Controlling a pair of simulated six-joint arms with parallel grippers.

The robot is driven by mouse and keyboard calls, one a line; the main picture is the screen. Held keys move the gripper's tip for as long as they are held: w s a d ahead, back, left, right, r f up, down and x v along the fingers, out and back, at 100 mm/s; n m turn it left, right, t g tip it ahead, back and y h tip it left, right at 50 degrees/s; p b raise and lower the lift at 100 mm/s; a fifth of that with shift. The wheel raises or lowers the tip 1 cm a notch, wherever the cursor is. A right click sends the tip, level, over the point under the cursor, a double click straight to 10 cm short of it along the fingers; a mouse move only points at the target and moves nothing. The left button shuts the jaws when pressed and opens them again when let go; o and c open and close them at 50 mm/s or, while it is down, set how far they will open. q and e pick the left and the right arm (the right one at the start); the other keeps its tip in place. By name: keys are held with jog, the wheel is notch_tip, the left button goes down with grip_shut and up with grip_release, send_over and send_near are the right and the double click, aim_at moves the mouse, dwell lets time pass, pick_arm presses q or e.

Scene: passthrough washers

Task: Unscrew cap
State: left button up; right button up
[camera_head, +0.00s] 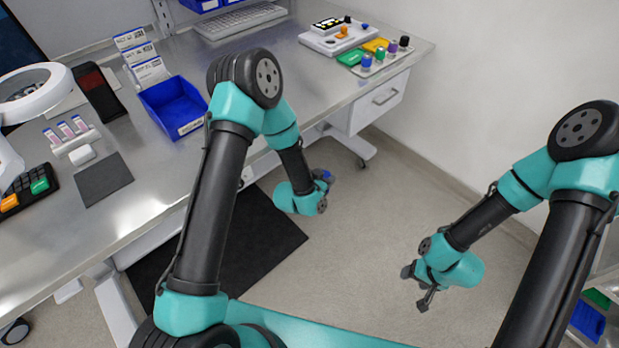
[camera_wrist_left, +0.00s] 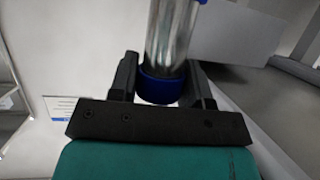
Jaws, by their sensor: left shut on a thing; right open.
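My left gripper (camera_head: 324,180) is shut on a clear, shiny tube (camera_wrist_left: 169,35) with a blue cap-like end (camera_wrist_left: 160,87). In the left wrist view this blue end sits between the two fingers of the left gripper (camera_wrist_left: 163,78). A bit of blue also shows at the tube's far end (camera_wrist_left: 201,2). In the head view only a small blue part (camera_head: 326,174) shows at the left gripper, which hangs off the bench above the floor. My right gripper (camera_head: 418,286) is open and empty, lower right, well apart from the left one.
The metal bench (camera_head: 150,190) carries a blue bin (camera_head: 175,105), a black pad (camera_head: 104,180), a small vial rack (camera_head: 77,143) and a lamp (camera_head: 35,85). Several coloured-cap containers (camera_head: 380,56) stand at its far end. Open floor (camera_head: 365,215) lies between my arms.

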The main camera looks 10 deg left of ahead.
pick_arm(q)
jog(key=d+r+m+g+h, duration=0.2)
jog(key=d+r+m, duration=0.1)
jog(key=d, duration=0.3)
jog(key=shift+s+r+h, duration=0.2)
jog(key=shift+s+h, duration=0.05)
jog(key=shift+h, duration=0.15)
jog(key=shift+f, duration=0.1)
grip_shut()
notch_tip(320, 180, down, 9)
jog(key=w+a+n+t+y, duration=0.1)
jog(key=a+n+t+y, duration=0.1)
jog(key=n+y, duration=0.6)
jog(key=shift+w+a+t+y, duration=0.2)
jog(key=shift+t+y, duration=0.1)
jog(key=shift+t, duration=0.3)
